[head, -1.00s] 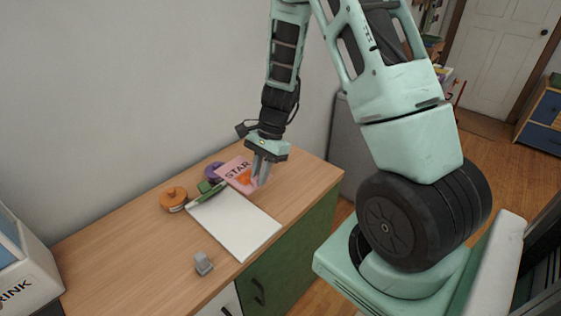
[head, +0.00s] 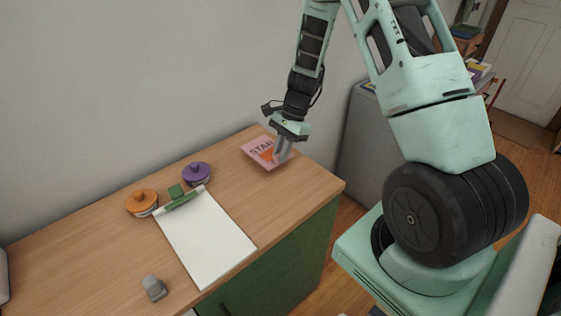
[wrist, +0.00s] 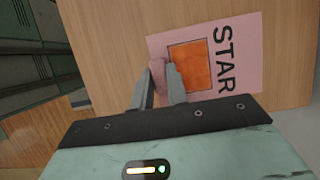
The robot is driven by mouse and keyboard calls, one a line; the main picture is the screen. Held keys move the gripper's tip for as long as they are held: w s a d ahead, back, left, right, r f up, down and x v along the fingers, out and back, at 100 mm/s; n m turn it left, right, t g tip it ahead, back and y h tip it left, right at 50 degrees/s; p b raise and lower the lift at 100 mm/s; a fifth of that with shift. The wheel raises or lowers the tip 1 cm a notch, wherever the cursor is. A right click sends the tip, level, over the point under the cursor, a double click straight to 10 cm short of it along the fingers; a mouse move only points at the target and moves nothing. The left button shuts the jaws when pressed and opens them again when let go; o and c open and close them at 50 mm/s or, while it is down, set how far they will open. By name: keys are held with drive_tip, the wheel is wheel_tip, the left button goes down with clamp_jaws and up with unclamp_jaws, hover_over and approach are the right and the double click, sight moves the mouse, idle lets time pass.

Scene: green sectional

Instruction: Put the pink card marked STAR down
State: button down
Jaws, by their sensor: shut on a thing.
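The pink card marked STAR (head: 258,149) is at the right end of the wooden cabinet top, with an orange square on it. My gripper (head: 282,155) is shut on the card's right edge. In the wrist view the card (wrist: 251,25) lies beyond the fingers, its lettering running sideways, with the gripper (wrist: 160,80) at its left edge. The card appears close to the wooden top, but I cannot tell whether it touches it.
A white clipboard (head: 205,240) with a green clip lies left of the card. Bare wood (head: 232,177) separates clipboard and card.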

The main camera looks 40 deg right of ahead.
sight(281, 172)
drive_tip(key=shift+f, duration=2.2)
drive_tip(key=shift+f, duration=0.15)
drive_tip(key=c, duration=1.4)
unclamp_jaws()
